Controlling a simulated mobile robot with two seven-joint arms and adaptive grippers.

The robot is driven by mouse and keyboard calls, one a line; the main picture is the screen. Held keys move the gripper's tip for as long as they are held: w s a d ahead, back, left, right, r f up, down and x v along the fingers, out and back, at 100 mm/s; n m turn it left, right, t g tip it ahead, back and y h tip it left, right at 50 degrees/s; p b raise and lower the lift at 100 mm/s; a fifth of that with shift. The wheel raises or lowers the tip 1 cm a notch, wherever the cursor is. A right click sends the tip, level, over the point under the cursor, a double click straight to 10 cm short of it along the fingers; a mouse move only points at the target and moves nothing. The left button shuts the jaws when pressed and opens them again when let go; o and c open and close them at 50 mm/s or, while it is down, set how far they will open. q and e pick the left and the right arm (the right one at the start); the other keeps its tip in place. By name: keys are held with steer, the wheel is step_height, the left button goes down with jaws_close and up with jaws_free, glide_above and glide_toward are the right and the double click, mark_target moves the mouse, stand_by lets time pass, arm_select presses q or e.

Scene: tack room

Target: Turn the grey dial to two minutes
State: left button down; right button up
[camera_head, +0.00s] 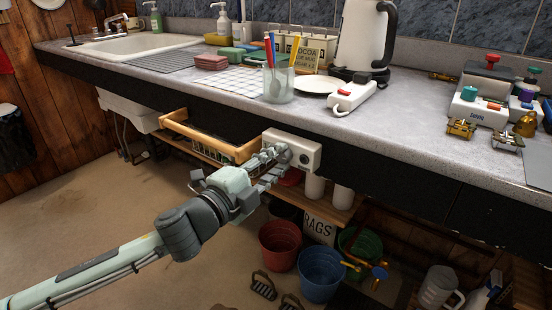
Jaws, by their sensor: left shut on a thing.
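A pale box (304,145) is mounted on the dark front edge of the counter, with a small dark round spot on its right part. The grey dial (284,153) is on its front left part, mostly covered by my left gripper. My left gripper (277,158) reaches up from the lower left and is shut on the dial. The dial's markings and its setting are too small and too covered to read. My right gripper is not in view.
An open wooden drawer (210,143) juts out just left of the box. A glass jar (279,84) with pens and a power strip (352,95) stand above on the counter (410,120). Red (280,245) and blue (321,273) buckets are on the floor below.

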arm_select(q)
steer(key=m, duration=0.4)
steer(key=shift+m, duration=1.8)
steer(key=c, duration=1.2)
jaws_free()
steer(key=shift+a, duration=0.1)
steer(key=v, duration=1.2)
